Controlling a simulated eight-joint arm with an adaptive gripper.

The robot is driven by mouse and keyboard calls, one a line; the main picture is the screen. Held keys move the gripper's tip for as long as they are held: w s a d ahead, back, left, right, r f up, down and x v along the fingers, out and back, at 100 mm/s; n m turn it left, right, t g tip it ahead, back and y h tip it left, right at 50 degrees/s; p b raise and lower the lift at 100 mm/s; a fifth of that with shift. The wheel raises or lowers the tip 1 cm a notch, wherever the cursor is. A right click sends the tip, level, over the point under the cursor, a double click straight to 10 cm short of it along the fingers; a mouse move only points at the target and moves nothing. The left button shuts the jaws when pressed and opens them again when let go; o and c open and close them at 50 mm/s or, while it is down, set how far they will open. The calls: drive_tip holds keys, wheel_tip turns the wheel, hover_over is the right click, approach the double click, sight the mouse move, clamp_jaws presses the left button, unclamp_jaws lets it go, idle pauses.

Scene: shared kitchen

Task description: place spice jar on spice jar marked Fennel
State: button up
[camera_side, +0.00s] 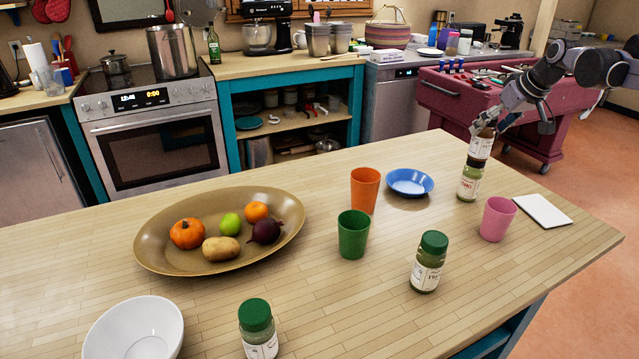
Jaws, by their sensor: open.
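One spice jar (481,147) with a white label and dark contents is directly above a second spice jar (469,186). It appears to rest on that jar's top, roughly upright. The lower jar has a white label and green contents and stands upright on the wooden table (380,310) near its far right side. The label print is too small to read surely. My gripper (490,124) is at the top of the upper jar, with its fingers open around or beside it. The fingers partly hide the jar's top.
A pink cup (497,219) and a white square (541,210) lie right of the stack. A blue bowl (410,183), orange cup (364,191) and green cup (353,235) are left. Green-lidded jars (427,262) (258,330) stand in front. A fruit platter (160,257) is farther left.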

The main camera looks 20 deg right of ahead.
drive_tip(key=d+v, duration=0.1)
drive_tip(key=v, duration=0.7)
drive_tip(key=s+a+f, duration=0.8)
drive_tip(key=s+a, duration=0.1)
drive_tip(key=a, duration=0.1)
drive_tip(key=s+a+f+n+y, duration=0.1)
drive_tip(key=s+a+f, duration=0.8)
drive_tip(key=a, duration=0.2)
drive_tip(key=shift+s+a+f+n+t, duration=0.25)
drive_tip(key=shift+s+a+n+t, duration=0.05)
